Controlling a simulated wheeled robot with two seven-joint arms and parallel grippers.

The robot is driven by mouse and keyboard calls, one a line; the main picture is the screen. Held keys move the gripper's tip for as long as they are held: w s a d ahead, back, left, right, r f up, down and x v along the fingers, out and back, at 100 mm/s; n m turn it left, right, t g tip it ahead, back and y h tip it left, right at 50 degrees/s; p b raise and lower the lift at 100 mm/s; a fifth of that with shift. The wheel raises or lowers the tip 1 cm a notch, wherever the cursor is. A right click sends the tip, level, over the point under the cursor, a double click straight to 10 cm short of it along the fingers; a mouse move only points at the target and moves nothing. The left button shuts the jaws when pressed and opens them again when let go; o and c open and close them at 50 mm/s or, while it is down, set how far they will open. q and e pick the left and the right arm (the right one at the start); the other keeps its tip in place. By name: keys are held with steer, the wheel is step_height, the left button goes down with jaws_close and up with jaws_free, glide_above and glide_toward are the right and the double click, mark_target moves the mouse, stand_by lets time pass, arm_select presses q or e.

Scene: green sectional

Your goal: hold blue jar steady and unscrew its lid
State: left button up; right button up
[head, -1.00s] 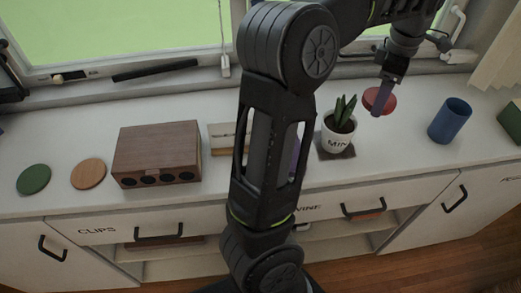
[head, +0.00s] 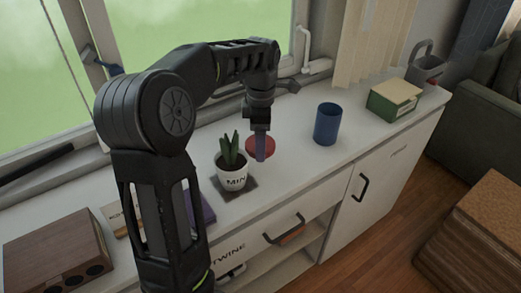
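The blue jar (head: 327,126) stands upright on the white counter right of the potted plant. Its top looks open and dark inside, and I see no lid on it. My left gripper (head: 262,148) points down left of the jar, apart from it. A lilac finger overlaps a round red disc (head: 251,145); I cannot tell whether the gripper holds the disc or is in front of it. The finger gap is hidden. My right gripper is out of view.
A potted plant (head: 233,177) stands close to the left of the gripper. A wooden box (head: 55,245) and a purple item (head: 201,207) are left. A green box (head: 394,99) stands right of the jar, with clear counter between.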

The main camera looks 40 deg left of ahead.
arm_select(q)
step_height(320, 180, down, 4)
steer(key=shift+r, duration=0.15)
steer(key=o, duration=1.6)
steer(key=shift+c, duration=0.2)
